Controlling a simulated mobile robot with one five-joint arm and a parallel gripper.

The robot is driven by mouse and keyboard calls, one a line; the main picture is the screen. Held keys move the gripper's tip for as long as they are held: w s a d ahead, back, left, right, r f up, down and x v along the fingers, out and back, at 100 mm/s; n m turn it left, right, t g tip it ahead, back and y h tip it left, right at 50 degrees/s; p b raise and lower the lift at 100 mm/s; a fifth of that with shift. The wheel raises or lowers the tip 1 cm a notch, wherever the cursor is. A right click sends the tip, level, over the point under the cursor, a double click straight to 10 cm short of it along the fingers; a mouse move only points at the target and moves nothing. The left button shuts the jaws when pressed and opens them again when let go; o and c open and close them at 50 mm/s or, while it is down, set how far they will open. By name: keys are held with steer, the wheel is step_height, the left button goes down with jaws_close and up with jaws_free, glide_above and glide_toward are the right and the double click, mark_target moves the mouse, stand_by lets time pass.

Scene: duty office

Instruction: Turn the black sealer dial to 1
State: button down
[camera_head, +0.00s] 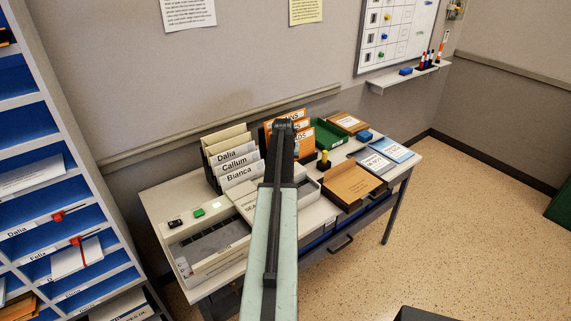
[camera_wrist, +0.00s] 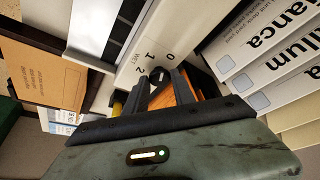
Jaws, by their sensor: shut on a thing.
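The sealer (camera_wrist: 131,66) shows in the wrist view as a pale panel with the printed marks 0, 1 and 2 in an arc. The small black dial (camera_wrist: 160,74) sits beside these marks, between the tips of my gripper (camera_wrist: 162,81). My gripper's two dark fingers are shut on the dial, one on each side. They cover much of it, and I cannot tell which mark it points to. In the head view my arm stands in front, hiding the dial and my gripper; part of the pale sealer (camera_head: 309,190) shows to the right of the arm.
White name folders (camera_head: 236,163) stand left of my arm, close to the gripper in the wrist view. Orange folders (camera_head: 301,136) stand behind the arm. A brown box (camera_head: 350,181) and green tray (camera_head: 327,133) lie to the right. A slotted pale unit (camera_head: 208,243) is at the left front.

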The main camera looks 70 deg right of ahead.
steer(key=n, duration=0.2)
steer(key=n+t+y, duration=0.1)
steer(key=n, duration=0.1)
steer(key=n+t, duration=0.1)
steer(key=n, duration=0.2)
steer(key=shift+s+d, duration=0.1)
steer(key=shift+s, duration=0.3)
steer(key=shift+y, duration=0.3)
steer(key=c, duration=1.1)
jaws_free()
steer(key=shift+o, duration=0.2)
steer(key=p+v, duration=0.7)
steer(key=shift+s+r, duration=0.2)
steer(key=shift+r, duration=0.15)
